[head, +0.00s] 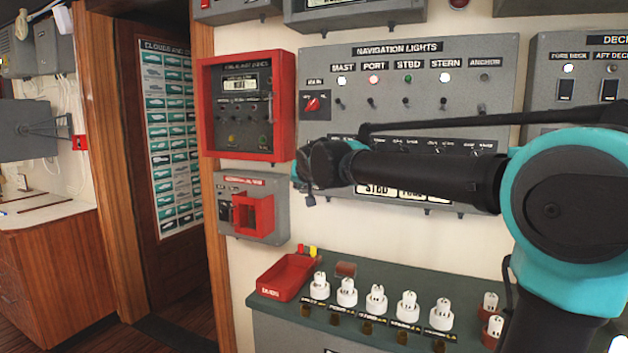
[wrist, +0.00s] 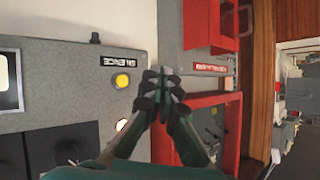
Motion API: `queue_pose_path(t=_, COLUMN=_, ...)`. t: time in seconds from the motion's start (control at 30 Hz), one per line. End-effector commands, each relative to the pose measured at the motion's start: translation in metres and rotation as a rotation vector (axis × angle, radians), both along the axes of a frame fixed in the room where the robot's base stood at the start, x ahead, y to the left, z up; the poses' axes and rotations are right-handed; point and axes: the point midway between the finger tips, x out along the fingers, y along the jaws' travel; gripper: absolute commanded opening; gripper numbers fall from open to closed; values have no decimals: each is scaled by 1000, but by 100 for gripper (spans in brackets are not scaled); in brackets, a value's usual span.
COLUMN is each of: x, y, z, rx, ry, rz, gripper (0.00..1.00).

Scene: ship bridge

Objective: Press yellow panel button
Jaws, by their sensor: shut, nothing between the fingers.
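In the wrist view, turned upside down, a round yellow button (wrist: 121,80) sits on a grey panel (wrist: 70,65) beside an inverted label that is hard to read. My gripper (wrist: 163,88) is shut and empty, its tips together to the right of the button, apart from it in the picture. The gap to the panel's face cannot be told. In the head view my gripper (head: 306,174) is in front of the wall at the left end of the lower grey panel. My arm and gripper hide much of that panel, and this button does not show there.
A red-framed panel (head: 287,110) with a small amber button (head: 232,139) hangs to the left. Below it is a grey box with a red guard (head: 253,214). The navigation lights panel (head: 420,75) is above my arm. A counter (head: 262,300) with white plugs and a red tray stands below.

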Motion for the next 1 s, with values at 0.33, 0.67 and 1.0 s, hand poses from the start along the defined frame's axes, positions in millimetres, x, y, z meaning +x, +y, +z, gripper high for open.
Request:
queue_pose_path(t=0.33, x=42, y=-16, z=0, rx=-1, ry=0, rz=-3, gripper=0)
queue_pose_path(t=0.67, x=71, y=-26, z=0, rx=1, ry=0, rz=0, gripper=0)
queue_pose_path(t=1.0, x=76, y=-28, z=0, rx=0, ry=-1, rz=0, gripper=0)
